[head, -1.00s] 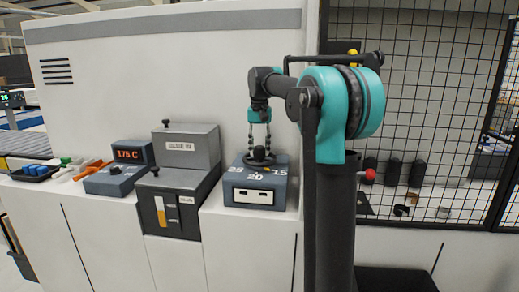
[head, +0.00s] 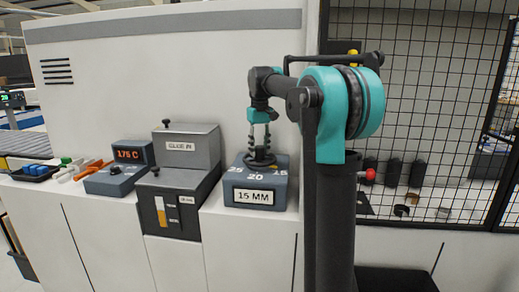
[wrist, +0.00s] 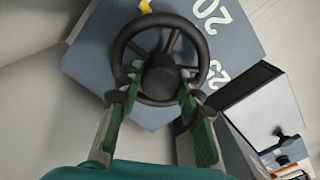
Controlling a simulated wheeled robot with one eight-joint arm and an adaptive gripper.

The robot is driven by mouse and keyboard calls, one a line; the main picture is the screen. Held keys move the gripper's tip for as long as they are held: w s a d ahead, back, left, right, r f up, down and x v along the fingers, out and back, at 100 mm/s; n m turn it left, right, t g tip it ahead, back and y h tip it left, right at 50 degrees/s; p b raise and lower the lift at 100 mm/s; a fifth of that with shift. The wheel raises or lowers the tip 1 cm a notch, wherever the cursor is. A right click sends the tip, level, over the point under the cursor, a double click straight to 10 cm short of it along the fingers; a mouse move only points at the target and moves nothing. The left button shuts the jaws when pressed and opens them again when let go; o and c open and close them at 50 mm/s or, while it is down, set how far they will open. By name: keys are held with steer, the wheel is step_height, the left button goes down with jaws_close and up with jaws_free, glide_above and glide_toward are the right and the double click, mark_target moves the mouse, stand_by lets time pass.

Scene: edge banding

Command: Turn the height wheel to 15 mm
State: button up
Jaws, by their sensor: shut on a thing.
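The height wheel (wrist: 125,47) is a black spoked handwheel with a central hub, on top of a blue-grey box (head: 231,183). The box top bears the marks 25, 20 and 15, and its front label (head: 253,197) reads "15 MM". My gripper (head: 260,155) reaches down onto the wheel from above. In the wrist view its two fingers (wrist: 158,94) are shut on the near part of the wheel, one on each side of the hub. A yellow mark (wrist: 146,6) shows at the wheel's far edge. In the head view the fingers partly hide the wheel.
Left of the box stands a dark grey glue unit (head: 180,190) with a lidded top. Further left are a box with a 175 C display (head: 130,155) and a tray of blue pieces (head: 36,172). A black mesh fence (head: 430,120) stands at the right.

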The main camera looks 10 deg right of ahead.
mark_target(260, 147)
steer(key=o, duration=1.1)
steer(key=shift+o, duration=0.2)
step_height(260, 147, up, 12)
